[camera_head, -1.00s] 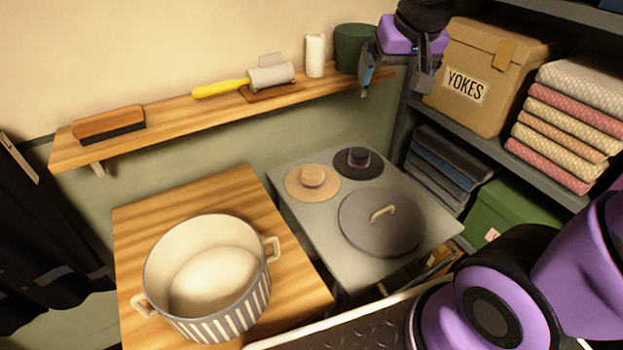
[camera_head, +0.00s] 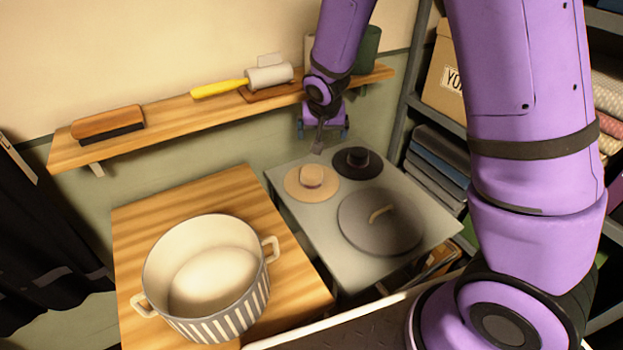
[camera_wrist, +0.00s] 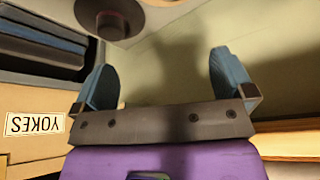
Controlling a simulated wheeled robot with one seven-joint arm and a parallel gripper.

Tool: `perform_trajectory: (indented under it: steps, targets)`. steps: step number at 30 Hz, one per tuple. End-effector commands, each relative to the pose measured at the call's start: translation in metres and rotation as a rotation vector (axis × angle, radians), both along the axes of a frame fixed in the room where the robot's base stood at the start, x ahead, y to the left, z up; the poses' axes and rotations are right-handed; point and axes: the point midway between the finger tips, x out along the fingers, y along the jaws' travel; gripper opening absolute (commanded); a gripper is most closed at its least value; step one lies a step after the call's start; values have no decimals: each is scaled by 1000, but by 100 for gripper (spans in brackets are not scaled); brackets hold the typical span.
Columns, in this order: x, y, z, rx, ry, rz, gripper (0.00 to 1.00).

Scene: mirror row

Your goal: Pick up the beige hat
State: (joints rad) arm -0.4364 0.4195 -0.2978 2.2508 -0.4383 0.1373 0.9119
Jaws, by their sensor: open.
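The beige hat (camera_head: 310,180) lies brim down on the grey tabletop (camera_head: 290,211), near its back left edge. It has a low crown with a dark purplish band. A black hat (camera_head: 357,163) lies just to its right. My gripper (camera_head: 321,148) is above and behind the beige hat, near the wall, apart from it. In the wrist view my gripper (camera_wrist: 164,82) shows its two blue-grey fingers wide apart with nothing between them. The black hat (camera_wrist: 108,20) shows at the top left there, with part of the tabletop.
A round grey lid (camera_head: 372,228) with a handle lies in front of the hats. A large striped pot (camera_head: 210,275) stands on the wooden table (camera_head: 190,195) to the left. A wall shelf (camera_head: 185,118) runs behind my gripper. A shelf unit with folded cloths (camera_head: 436,165) stands at the right.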

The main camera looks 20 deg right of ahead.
Motion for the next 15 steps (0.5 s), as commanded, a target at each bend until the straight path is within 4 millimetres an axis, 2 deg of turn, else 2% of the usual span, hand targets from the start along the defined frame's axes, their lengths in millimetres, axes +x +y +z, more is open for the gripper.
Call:
perform_trajectory:
  steps: [1,6,10,15]
  targets:
    - [4,4,-17,-6,7,2,100]
    - [14,16,-60,-7,12,4,100]
    - [18,22,-83,-7,14,7,100]
    - [20,25,-98,-6,14,8,100]
